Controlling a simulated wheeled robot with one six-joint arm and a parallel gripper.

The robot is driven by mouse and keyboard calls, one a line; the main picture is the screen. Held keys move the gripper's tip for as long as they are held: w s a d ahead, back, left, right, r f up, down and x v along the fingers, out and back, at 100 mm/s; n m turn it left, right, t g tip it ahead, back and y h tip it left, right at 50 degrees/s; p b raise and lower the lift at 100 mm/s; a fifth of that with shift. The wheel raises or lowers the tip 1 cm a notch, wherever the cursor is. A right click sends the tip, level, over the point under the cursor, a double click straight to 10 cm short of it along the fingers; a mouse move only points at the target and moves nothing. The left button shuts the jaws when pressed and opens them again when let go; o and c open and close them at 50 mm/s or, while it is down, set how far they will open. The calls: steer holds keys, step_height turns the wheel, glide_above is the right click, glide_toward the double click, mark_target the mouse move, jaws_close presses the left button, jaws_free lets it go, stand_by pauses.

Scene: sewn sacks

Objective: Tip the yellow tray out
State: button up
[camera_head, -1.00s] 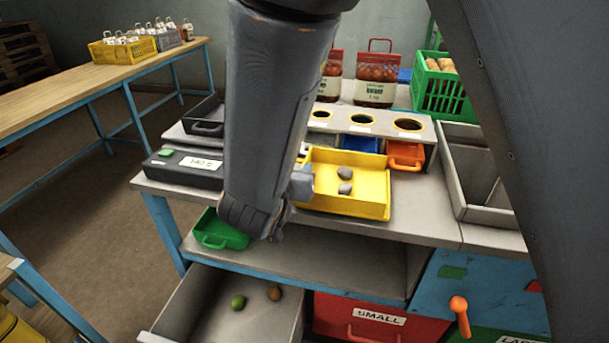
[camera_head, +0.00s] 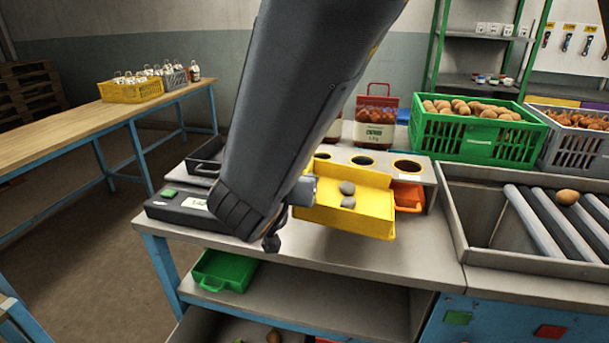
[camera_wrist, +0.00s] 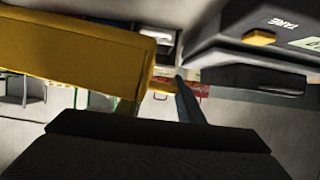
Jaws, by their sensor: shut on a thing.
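The yellow tray (camera_head: 374,205) is in the head view, at the middle of the workbench, tilted and seemingly raised off the top. My gripper (camera_head: 306,192) is shut on the tray's left side; my forearm hides most of the fingers. In the wrist view the tray (camera_wrist: 75,55) fills the upper left, its underside or wall close to the camera.
A scale (camera_head: 180,210) stands left of the tray. An orange bin (camera_head: 408,195) and a panel with round holes (camera_head: 362,160) are behind it. A roller tray (camera_head: 455,215) stands at right. A green tray (camera_head: 224,270) sits on the shelf below.

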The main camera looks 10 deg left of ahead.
jaws_close()
steer(key=shift+p, duration=0.3)
steer(key=r+n+h+p, duration=0.1)
steer(key=p, duration=0.5)
steer(key=shift+n+p, duration=0.4)
steer(key=shift+p, duration=0.3)
